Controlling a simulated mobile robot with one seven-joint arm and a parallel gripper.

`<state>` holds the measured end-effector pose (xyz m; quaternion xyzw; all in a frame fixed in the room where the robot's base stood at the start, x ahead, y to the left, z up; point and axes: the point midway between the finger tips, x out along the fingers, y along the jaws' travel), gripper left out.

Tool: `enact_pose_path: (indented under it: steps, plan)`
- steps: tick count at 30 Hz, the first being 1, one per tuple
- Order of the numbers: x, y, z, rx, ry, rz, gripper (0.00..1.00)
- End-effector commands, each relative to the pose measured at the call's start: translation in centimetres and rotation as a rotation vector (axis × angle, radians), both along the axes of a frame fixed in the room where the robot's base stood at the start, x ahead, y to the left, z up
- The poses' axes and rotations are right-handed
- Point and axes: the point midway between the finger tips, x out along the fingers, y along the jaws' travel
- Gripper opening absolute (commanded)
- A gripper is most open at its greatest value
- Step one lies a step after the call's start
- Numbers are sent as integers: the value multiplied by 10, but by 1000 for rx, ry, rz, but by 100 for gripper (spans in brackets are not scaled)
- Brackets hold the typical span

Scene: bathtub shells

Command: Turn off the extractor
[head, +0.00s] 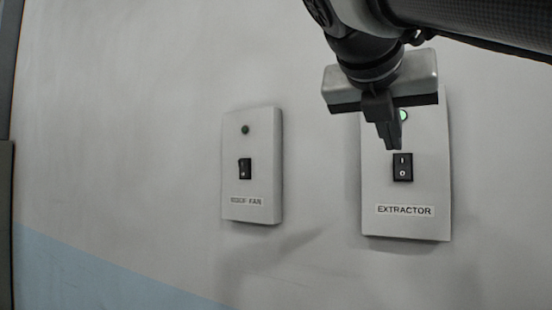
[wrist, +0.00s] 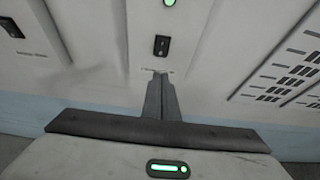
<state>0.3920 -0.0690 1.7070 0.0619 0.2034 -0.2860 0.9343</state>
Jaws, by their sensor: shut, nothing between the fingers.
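The extractor box (head: 405,222) is a pale panel on the wall with the label EXTRACTOR (head: 405,210). Its black rocker switch (head: 403,167) is marked I above and 0 below; I cannot tell which half is pressed in. The green lamp (head: 404,115) above it is lit, and also glows in the wrist view (wrist: 169,2). My gripper (head: 392,146) is shut and empty, appearing just above the switch in the head view. In the wrist view my fingertips (wrist: 160,76) appear below the switch (wrist: 161,45) and overlap the label. The gap to the panel is unclear.
A similar box (head: 252,165), its label ending in FAN, is on the wall to the left, with a black switch (head: 245,168) and a dark green lamp (head: 245,129). A slotted grille (wrist: 290,75) is at the right in the wrist view. The wall between the boxes is bare.

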Motion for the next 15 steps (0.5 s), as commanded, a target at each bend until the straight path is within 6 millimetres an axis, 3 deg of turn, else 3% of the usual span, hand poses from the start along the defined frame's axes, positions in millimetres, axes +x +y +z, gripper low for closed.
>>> enact_pose_path:
  steps: [15]
  plan:
    - [74, -50, -42, 1, 3, -2, 0]
